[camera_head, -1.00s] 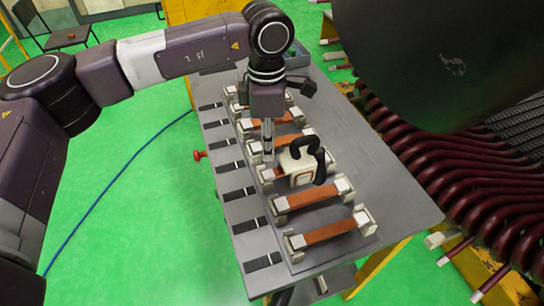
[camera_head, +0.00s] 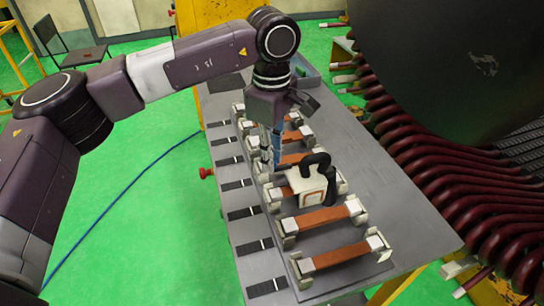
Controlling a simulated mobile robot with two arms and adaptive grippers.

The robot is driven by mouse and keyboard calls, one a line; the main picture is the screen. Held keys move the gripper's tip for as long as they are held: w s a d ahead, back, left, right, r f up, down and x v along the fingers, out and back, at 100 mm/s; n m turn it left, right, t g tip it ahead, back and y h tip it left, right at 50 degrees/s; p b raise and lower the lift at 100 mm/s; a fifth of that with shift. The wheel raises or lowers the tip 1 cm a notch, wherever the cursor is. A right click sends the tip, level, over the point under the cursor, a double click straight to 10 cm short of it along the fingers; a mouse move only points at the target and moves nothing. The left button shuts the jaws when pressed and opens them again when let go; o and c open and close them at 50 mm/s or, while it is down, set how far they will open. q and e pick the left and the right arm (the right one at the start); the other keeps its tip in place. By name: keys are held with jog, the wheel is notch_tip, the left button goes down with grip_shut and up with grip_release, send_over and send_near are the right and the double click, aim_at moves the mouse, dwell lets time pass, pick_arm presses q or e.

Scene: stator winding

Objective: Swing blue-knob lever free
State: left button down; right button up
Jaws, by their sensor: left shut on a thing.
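My left gripper (camera_head: 273,160) points down over the row of copper-brown bars on the grey table (camera_head: 390,205). Its narrow fingers are shut on a small bluish part, which seems to be the blue knob (camera_head: 278,148). The lever under the knob is mostly hidden by the fingers and by a white device (camera_head: 308,186) with a black curved handle (camera_head: 318,160). The device sits just to the right of and in front of the fingers. My right gripper is not in view.
Several brown bars in white end clamps (camera_head: 325,217) lie in a row. Black strips (camera_head: 243,213) line the left table edge, with a red knob (camera_head: 206,173) beside it. A large dark cylinder with dark red coils (camera_head: 425,170) stands on the right. The table's right part is clear.

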pick_arm(q)
jog(key=c, duration=1.8)
grip_release()
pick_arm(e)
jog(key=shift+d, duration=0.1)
pick_arm(q)
jog(key=shift+r, duration=0.1)
notch_tip(320, 180, up, 12)
jog(key=shift+f, duration=0.1)
